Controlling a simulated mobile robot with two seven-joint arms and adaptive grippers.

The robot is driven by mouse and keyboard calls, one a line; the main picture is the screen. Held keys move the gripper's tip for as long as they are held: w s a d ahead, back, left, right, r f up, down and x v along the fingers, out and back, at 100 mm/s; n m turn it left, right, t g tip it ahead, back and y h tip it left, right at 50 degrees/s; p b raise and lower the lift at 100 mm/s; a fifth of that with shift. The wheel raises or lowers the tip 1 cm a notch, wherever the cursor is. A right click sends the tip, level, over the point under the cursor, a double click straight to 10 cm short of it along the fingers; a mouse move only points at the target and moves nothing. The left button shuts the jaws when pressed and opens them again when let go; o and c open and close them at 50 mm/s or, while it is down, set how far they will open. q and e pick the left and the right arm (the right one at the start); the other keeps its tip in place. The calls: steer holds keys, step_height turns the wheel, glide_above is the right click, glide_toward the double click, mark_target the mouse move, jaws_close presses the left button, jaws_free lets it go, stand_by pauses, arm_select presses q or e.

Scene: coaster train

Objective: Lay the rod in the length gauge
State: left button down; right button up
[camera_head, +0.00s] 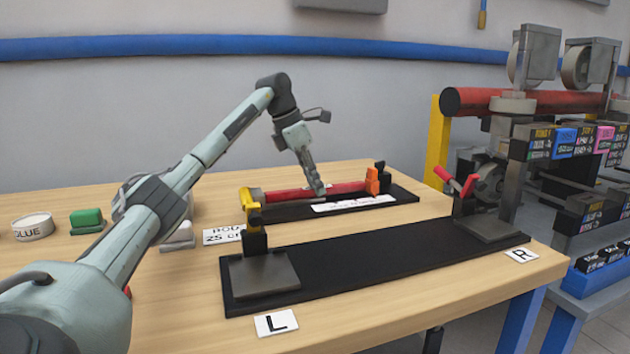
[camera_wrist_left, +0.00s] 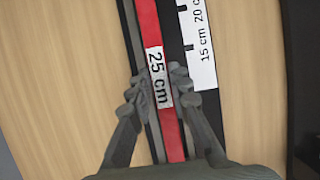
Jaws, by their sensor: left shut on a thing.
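The red rod (camera_head: 288,195) lies along the length gauge, between its yellow end stop (camera_head: 251,198) and orange block (camera_head: 372,181). In the left wrist view the rod (camera_wrist_left: 147,22) bears a white "25 cm" label and lines up with the gauge's grey channel. I cannot tell whether it rests fully on the channel. The gauge has a black base (camera_head: 404,194) and a white scale strip (camera_head: 352,203), its marks also in the left wrist view (camera_wrist_left: 201,62). My left gripper (camera_head: 321,190) points down, shut on the rod around its label. My right gripper is out of view.
A long black board (camera_head: 355,262) with posts at both ends lies in front, by cards "L" (camera_head: 276,323) and "R" (camera_head: 521,255). A green block (camera_head: 87,217) and a glue tub (camera_head: 33,227) stand left. A rack with a red tube (camera_head: 530,102) stands right.

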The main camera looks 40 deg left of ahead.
mark_target(311, 188)
arm_select(q)
steer(key=shift+s+f, duration=0.1)
steer(key=shift+f, duration=0.15)
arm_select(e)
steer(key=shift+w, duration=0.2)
arm_select(q)
steer(key=c, duration=1.4)
jaws_free()
steer(key=shift+f, duration=0.15)
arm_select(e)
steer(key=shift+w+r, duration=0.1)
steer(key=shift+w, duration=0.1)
arm_select(q)
steer(key=shift+r, duration=0.4)
steer(key=v, duration=0.3)
steer(key=shift+r, duration=0.1)
steer(key=p+v, duration=0.1)
steer(key=v, duration=0.8)
steer(key=shift+r+p, duration=0.25)
steer(key=shift+p, duration=0.1)
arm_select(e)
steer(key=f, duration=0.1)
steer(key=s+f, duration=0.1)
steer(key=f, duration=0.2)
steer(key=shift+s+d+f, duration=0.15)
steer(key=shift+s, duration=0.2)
